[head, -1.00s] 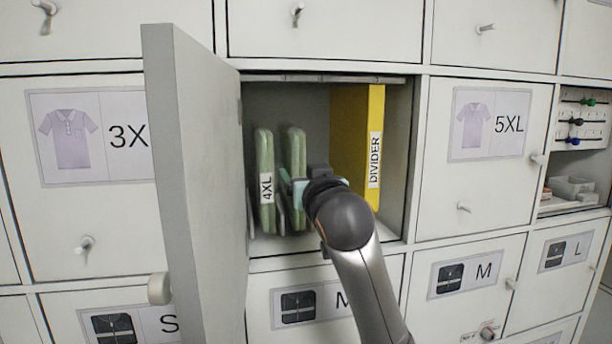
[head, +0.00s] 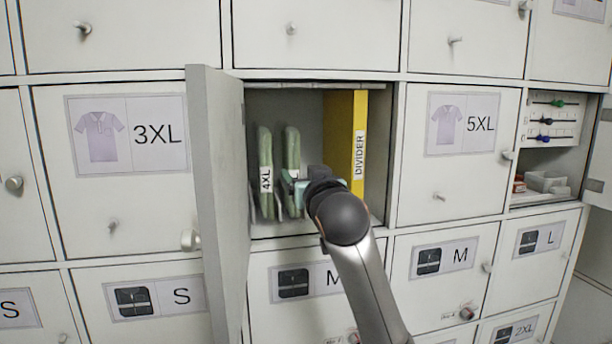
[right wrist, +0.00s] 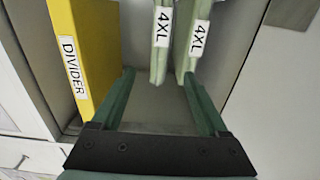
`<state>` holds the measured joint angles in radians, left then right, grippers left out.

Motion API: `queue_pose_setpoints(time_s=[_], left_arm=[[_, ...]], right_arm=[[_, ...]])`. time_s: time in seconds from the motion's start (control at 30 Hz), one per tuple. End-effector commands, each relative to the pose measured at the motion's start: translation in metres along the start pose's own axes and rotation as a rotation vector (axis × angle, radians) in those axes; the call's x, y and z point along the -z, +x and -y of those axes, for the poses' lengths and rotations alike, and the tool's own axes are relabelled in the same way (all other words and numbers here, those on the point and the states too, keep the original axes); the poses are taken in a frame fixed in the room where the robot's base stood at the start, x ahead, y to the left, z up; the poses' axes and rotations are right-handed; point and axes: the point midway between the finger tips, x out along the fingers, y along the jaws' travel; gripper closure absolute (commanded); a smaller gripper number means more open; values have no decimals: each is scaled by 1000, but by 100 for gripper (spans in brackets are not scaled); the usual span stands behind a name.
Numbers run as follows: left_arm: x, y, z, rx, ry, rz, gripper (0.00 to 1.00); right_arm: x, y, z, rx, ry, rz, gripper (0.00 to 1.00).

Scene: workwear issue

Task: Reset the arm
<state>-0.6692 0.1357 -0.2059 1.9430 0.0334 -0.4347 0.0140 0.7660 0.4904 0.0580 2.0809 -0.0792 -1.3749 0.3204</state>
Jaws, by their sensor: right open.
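Two pale green 4XL packets stand upright in the open compartment, a left one (head: 265,165) and a right one (head: 291,160). Both also show in the right wrist view, one near the middle (right wrist: 160,50) and one to its right (right wrist: 187,45). My right gripper (head: 292,186) is at the compartment's mouth, in front of the right packet. In the right wrist view its two green fingers (right wrist: 158,88) are spread, with nothing held between them. One fingertip overlaps a packet's end there; I cannot tell if they touch. My left gripper is out of view.
A yellow divider (head: 340,125) stands to the right of my gripper inside the compartment. The open door (head: 220,200) sticks out on the left. Closed doors with knobs surround it, including 3XL (head: 70,220) and 5XL (head: 425,190). An open compartment at right holds small bins (head: 545,182).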

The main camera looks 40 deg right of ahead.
Motion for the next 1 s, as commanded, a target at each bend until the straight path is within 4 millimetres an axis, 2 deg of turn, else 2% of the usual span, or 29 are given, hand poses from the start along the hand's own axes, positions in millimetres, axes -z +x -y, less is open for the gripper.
queue_pose_setpoints(time_s=[0.3,0.37,0.43,0.47,0.57,0.6,0.67,0.7,0.8,0.87,0.9,1.0], left_arm=[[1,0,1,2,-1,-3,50],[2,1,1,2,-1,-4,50],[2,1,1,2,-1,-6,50],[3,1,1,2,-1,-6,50],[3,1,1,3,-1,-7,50],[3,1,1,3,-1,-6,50],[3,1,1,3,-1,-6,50],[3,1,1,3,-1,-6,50],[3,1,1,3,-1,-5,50],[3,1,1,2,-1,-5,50],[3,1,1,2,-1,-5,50],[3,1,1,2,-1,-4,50]], right_arm=[[-2,1,0,1,-2,3,23],[-9,1,3,7,-9,15,23],[-28,0,11,21,-31,50,23],[-41,-1,15,31,-46,73,23],[-99,-11,34,76,-107,177,23],[-128,-17,41,98,-136,229,23],[-170,-32,52,133,-178,309,23],[-197,-43,58,158,-204,361,23],[-262,-77,68,218,-263,494,23],[-297,-102,72,255,-295,572,23],[-320,-119,73,279,-314,626,23],[-370,-168,74,339,-356,758,23]])
